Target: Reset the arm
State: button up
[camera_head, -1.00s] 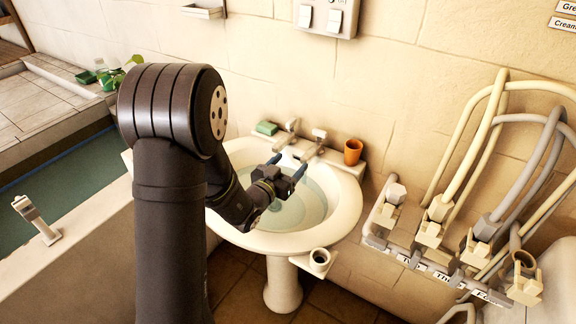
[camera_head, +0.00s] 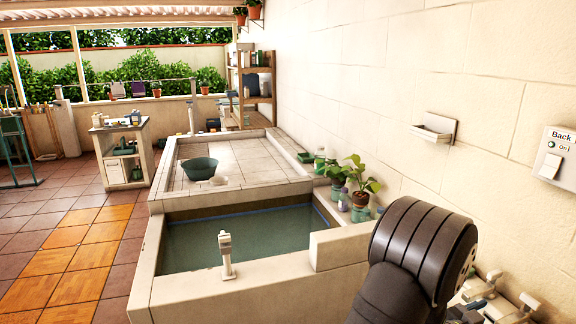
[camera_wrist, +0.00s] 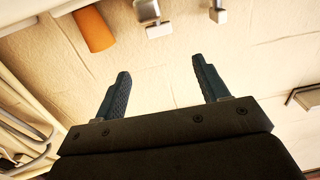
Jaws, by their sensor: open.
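My gripper (camera_wrist: 162,88) shows in the wrist view with its two dark fingers apart and nothing between them. Behind the fingers is the pale block wall. In the head view only my dark arm shows at the bottom right, and my gripper is out of frame. In the wrist view an orange cup (camera_wrist: 94,29) shows at the top left, beyond the left finger and apart from it. A grey tap (camera_wrist: 148,12) shows at the top, partly cut off.
A water-filled tub (camera_head: 240,238) with a pale rim lies left of my arm. Potted plants (camera_head: 361,183) stand by the wall. A small wall shelf (camera_head: 434,132) and a switch box (camera_head: 556,160) are at the right. The tiled floor (camera_head: 75,235) at the left is clear.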

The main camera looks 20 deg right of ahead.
aim_at(529, 300)
jog(key=d, duration=1.3)
jog(key=shift+w, duration=0.1)
